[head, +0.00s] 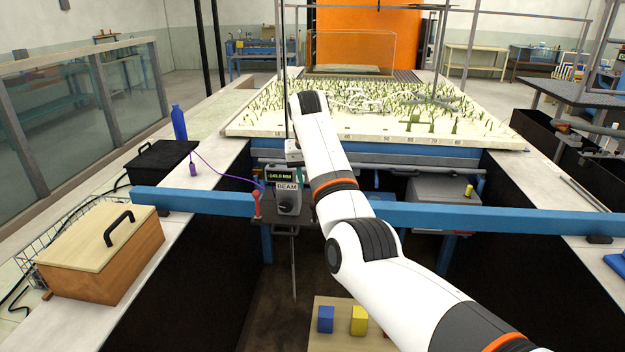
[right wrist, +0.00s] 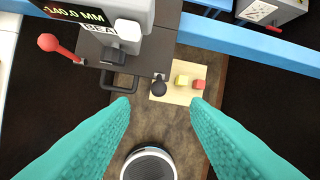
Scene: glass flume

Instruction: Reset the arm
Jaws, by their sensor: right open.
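My right arm (head: 335,180) comes in from the lower right of the head view and reaches up and left past the grey control box (head: 285,179) marked BEAM. My right gripper is hidden or unclear there. In the right wrist view my right gripper (right wrist: 160,108) shows two teal fingers spread wide with nothing between them. The control box also shows at the top of that view (right wrist: 115,15), beyond the fingers and apart from them. Its display reads about 140.0 MM. A red-knobbed lever (right wrist: 48,42) stands beside it. My left gripper is in neither view.
A blue beam (head: 480,218) crosses in front of the plant-covered flume bed (head: 270,128). A board (head: 318,343) with a blue block (head: 325,319) and yellow block (head: 358,320) lies low in front. A lidded wooden box (head: 100,250) and blue bottle (head: 179,122) stand at left.

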